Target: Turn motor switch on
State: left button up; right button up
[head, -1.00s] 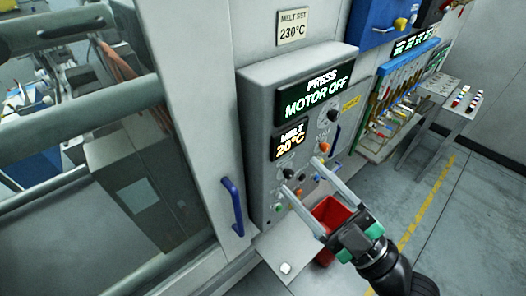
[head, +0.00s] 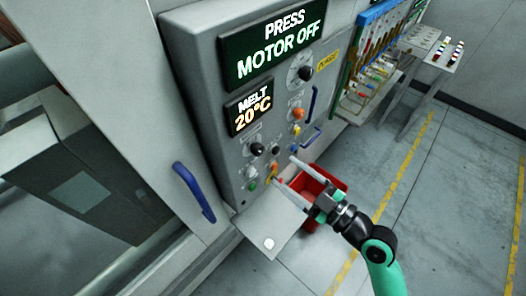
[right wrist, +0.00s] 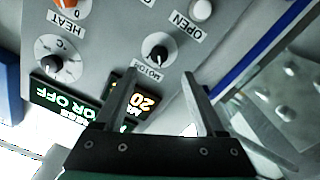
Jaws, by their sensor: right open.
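The motor switch is a black knob (right wrist: 158,51) on a round dial marked MOTOR in the right wrist view. It also shows in the head view as a black knob (head: 256,149) below the melt display. The press display (head: 278,48) reads PRESS MOTOR OFF. My right gripper (head: 286,170) is open and empty in front of the lower panel, right of and below the motor knob in the head view. In the right wrist view its fingertips (right wrist: 160,77) point toward the knob, apart from it. My left gripper is not in view.
A blue door handle (head: 194,192) is at the left. A red bin (head: 316,188) stands below the gripper. The floor (head: 440,215) at right is open.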

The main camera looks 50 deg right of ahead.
aim_at(261, 151)
jog(key=w, duration=0.4)
jog(key=w+p, duration=0.1)
jog(key=w, duration=0.4)
jog(key=shift+d+r, duration=0.1)
jog(key=shift+d, duration=0.1)
grip_shut()
